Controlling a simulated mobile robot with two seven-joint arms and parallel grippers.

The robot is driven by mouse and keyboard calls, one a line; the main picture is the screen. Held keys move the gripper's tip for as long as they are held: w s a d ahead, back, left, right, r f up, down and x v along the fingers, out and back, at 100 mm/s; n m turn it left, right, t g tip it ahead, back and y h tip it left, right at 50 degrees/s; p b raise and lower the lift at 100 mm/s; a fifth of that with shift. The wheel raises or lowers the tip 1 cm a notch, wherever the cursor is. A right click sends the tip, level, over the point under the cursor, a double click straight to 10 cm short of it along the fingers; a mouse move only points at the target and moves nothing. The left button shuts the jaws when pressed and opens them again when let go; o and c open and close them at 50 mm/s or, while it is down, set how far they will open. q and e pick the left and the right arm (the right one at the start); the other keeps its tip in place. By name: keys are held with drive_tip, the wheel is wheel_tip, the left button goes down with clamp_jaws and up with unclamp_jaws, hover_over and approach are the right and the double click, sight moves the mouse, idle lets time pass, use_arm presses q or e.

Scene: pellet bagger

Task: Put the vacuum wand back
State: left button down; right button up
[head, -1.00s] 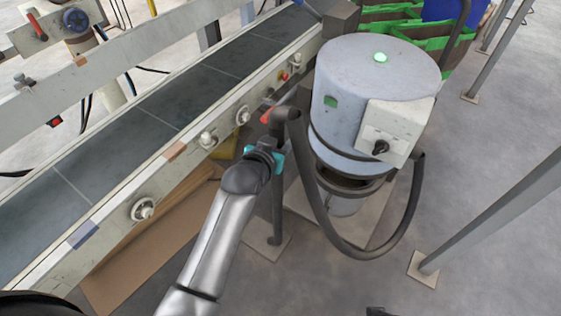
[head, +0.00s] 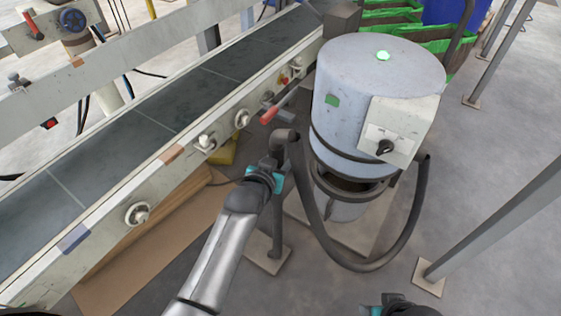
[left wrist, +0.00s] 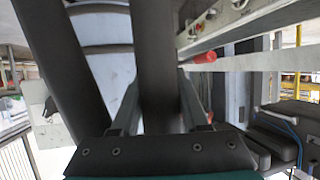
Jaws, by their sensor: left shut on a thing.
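The vacuum wand (head: 277,225) is a dark upright pipe with a bent top, joined to a black hose (head: 353,265). My left gripper (head: 278,168) is shut on the wand just below its bend. In the left wrist view, the wand (left wrist: 155,55) runs between the two fingers (left wrist: 158,105). A red-tipped bar (head: 270,115) sticks out from the conveyor side just above and left of the wand top; its red end also shows in the left wrist view (left wrist: 205,57). Part of my right arm's end (head: 402,306) shows at the bottom edge; its fingers are not clear.
The grey vacuum drum (head: 370,75) with a green light stands right of the wand. The conveyor (head: 120,150) runs diagonally along the left. A metal post (head: 490,220) stands at right. Floor is clear at lower right.

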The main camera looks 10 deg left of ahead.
drive_tip(key=shift+r, duration=0.15)
use_arm(q)
drive_tip(key=shift+c, duration=2.1)
unclamp_jaws()
drive_tip(key=shift+f, duration=0.2)
use_arm(e)
drive_tip(key=shift+r, duration=0.1)
use_arm(q)
drive_tip(key=shift+p+v, duration=2.85)
drive_tip(key=shift+v, duration=3.2)
drive_tip(key=s+a+f+g, duration=0.2)
drive_tip(key=s+f+g, duration=0.3)
drive_tip(key=s+f, duration=0.5)
drive_tip(key=s+a+f+g+y, duration=0.1)
drive_tip(key=s+f+g, duration=0.4)
drive_tip(key=s+f, duration=0.6)
wheel_tip(320, 180, down, 4)
drive_tip(key=shift+s+a+r+m+g+y, duration=0.1)
drive_tip(key=shift+s+a+m+g+y, duration=0.25)
drive_tip(key=shift+a, duration=0.55)
use_arm(e)
drive_tip(key=s+d+f+g, duration=0.1)
drive_tip(key=s+f, duration=0.4)
drive_tip(key=f, duration=0.6)
drive_tip(key=shift+d, duration=0.6)
